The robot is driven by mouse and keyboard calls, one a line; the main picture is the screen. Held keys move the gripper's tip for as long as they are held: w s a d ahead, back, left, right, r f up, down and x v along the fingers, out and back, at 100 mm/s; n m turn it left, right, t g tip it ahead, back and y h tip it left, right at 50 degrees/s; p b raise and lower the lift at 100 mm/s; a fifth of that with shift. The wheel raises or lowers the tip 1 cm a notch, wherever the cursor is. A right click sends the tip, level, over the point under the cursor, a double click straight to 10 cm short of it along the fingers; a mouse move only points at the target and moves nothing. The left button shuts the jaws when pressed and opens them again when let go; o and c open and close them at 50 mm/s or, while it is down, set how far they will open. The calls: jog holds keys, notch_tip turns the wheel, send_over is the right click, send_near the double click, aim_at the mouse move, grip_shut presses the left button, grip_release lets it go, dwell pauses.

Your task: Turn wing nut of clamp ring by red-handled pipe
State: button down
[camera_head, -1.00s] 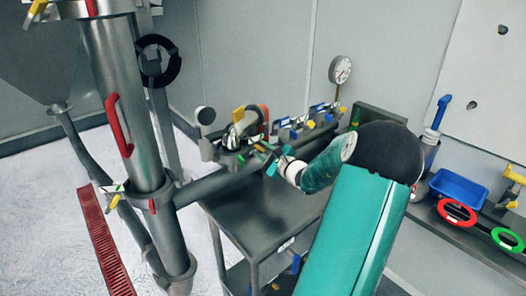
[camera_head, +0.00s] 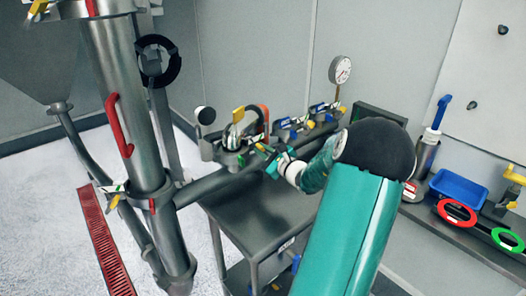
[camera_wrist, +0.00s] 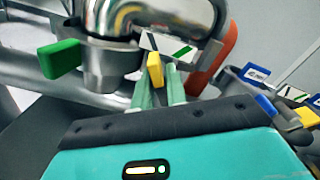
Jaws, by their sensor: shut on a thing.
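A shiny steel elbow pipe (camera_head: 239,130) with an orange-red handle (camera_head: 264,119) stands at the back of the metal cart. In the wrist view the pipe (camera_wrist: 110,18) fills the top, with the orange-red handle (camera_wrist: 228,55) to its right. A clamp ring (camera_wrist: 103,66) sits around its lower end, with a green block on the left. A yellow wing nut (camera_wrist: 155,70) with a white plate behind it is at the ring's front. My gripper (camera_wrist: 155,88) is shut on the wing nut, one pale green finger on each side. In the head view my gripper (camera_head: 267,152) partly hides the clamp.
A large steel column with a red handle (camera_head: 118,125) and its own clamp stands left. A sloping pipe (camera_head: 215,184) runs close to my gripper. Small valves (camera_head: 290,128) and a gauge (camera_head: 340,70) stand behind. A blue tray (camera_head: 458,188) lies right.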

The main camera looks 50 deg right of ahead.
jog(key=m, duration=1)
jog(key=shift+m, duration=2.3)
jog(key=c, duration=1.5)
grip_release()
jog(key=shift+c, duration=0.2)
